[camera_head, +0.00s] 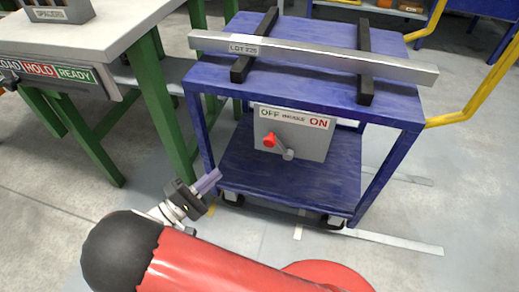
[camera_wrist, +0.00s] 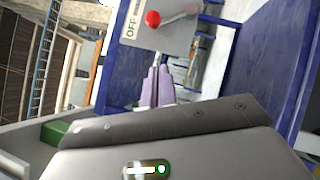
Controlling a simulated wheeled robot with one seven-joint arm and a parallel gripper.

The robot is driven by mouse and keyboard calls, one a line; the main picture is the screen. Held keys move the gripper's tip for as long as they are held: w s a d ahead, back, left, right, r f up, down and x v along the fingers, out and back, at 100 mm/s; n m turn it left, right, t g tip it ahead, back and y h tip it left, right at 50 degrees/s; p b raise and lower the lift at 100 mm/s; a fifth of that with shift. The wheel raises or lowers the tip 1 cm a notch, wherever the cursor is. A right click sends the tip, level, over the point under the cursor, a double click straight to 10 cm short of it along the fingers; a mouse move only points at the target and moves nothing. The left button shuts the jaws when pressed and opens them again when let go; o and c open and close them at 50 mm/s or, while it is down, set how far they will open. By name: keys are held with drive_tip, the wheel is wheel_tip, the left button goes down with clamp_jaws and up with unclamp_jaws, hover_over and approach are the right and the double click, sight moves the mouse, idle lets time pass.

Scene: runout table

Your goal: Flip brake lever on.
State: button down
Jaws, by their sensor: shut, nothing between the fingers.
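The brake lever (camera_head: 271,141) has a red knob and a short grey arm on a pivot, mounted on a grey panel (camera_head: 314,148) marked OFF at left and ON at right. The knob points up and left, toward the OFF side. In the wrist view the red knob (camera_wrist: 153,18) and the OFF label show near the top, with the panel rotated. My gripper (camera_head: 212,180) is near the cart's left front leg, left of and below the lever. Its pale purple fingers (camera_wrist: 157,86) are shut and empty, apart from the lever.
The panel stands on the lower shelf of a blue cart (camera_head: 250,182). A long metal bar (camera_head: 330,58) marked LOT lies across two dark supports on top. A green-legged workbench (camera_head: 110,40) stands at left. A yellow handle (camera_head: 475,100) is at right.

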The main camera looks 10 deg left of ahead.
drive_tip(key=shift+s+a+f+t, duration=0.1)
drive_tip(key=shift+s+a+t, duration=0.1)
drive_tip(key=shift+a+t, duration=0.1)
drive_tip(key=s+d+p+x, duration=0.1)
drive_tip(key=d+p+x, duration=0.1)
drive_tip(key=x, duration=1.1)
drive_tip(key=shift+s+r, duration=0.3)
drive_tip(key=shift+s, duration=0.1)
drive_tip(key=shift+a+r, duration=0.1)
